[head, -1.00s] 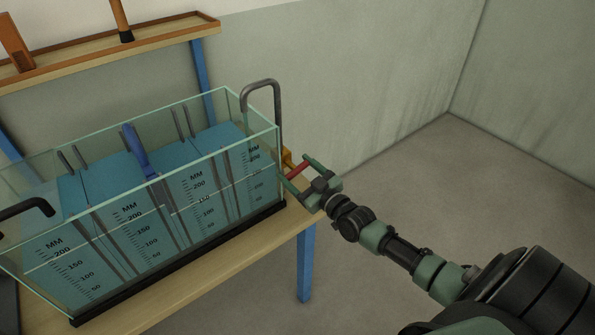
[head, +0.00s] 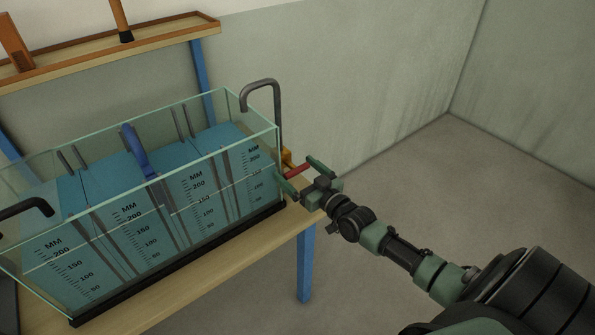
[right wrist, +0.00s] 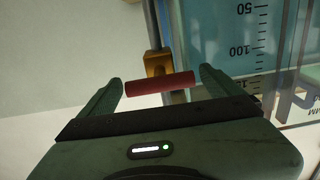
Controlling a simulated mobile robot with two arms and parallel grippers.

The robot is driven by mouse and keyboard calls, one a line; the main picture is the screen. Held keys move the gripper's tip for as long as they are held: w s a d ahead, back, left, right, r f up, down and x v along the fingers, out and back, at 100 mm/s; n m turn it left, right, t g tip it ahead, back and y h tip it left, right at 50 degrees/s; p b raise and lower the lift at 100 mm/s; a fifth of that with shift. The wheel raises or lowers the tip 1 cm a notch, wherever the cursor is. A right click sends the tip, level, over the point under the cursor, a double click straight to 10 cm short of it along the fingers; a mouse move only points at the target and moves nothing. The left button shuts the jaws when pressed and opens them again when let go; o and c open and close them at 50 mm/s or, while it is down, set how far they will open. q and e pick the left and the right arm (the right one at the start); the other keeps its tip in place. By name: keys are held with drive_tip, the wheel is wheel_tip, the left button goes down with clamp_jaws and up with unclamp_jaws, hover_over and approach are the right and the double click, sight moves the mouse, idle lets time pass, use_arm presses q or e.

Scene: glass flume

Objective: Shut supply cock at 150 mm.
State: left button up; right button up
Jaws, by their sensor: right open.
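The supply cock has a brass body (head: 289,158) and a red lever handle (head: 299,168). It sits outside the right end of the glass flume (head: 277,140), by the grey supply pipe (head: 279,110). In the right wrist view the brass body (right wrist: 157,63) is above the red handle (right wrist: 160,84), which lies crosswise. My right gripper (head: 303,175) is open, with one finger beyond each end of the handle. The flume holds blue water behind black MM scales (head: 253,172); the exact level against 150 is too small to read. My left gripper is not in view.
The flume stands on a wooden bench with blue legs (head: 305,265). A blue gate handle (head: 134,148) and several grey rods stand in it. A dark hooked pipe (head: 30,206) is at the left. A wooden shelf (head: 100,52) is behind. The floor at right is clear.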

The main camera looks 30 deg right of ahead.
drive_tip(key=s, duration=0.7)
drive_tip(key=shift+s+d+b, duration=0.3)
drive_tip(key=shift+s+b, duration=0.05)
drive_tip(key=shift+s, duration=0.05)
drive_tip(key=s+a+f+g+h, duration=0.1)
drive_tip(key=s+f+g, duration=0.3)
drive_tip(key=f, duration=0.8)
drive_tip(key=s+f+g, duration=0.2)
drive_tip(key=s+f, duration=0.5)
drive_tip(key=f, duration=0.4)
drive_tip(key=s+a+f+g+h, duration=0.1)
drive_tip(key=s+f+g, duration=0.3)
drive_tip(key=f, duration=0.8)
drive_tip(key=s+a+f+g, duration=0.2)
drive_tip(key=s+a+f, duration=0.2)
drive_tip(key=s, duration=0.6)
drive_tip(key=s+a+f+n+g, duration=0.1)
drive_tip(key=s+a+f+g, duration=0.1)
drive_tip(key=s+a+f, duration=0.2)
drive_tip(key=s+a+f+g, duration=0.3)
drive_tip(key=s+f, duration=0.5)
drive_tip(key=s, duration=0.7)
drive_tip(key=shift+s+a+f+n+y, duration=0.2)
drive_tip(key=shift+s+a+n+y, duration=0.15)
drive_tip(key=shift+a, duration=0.35)
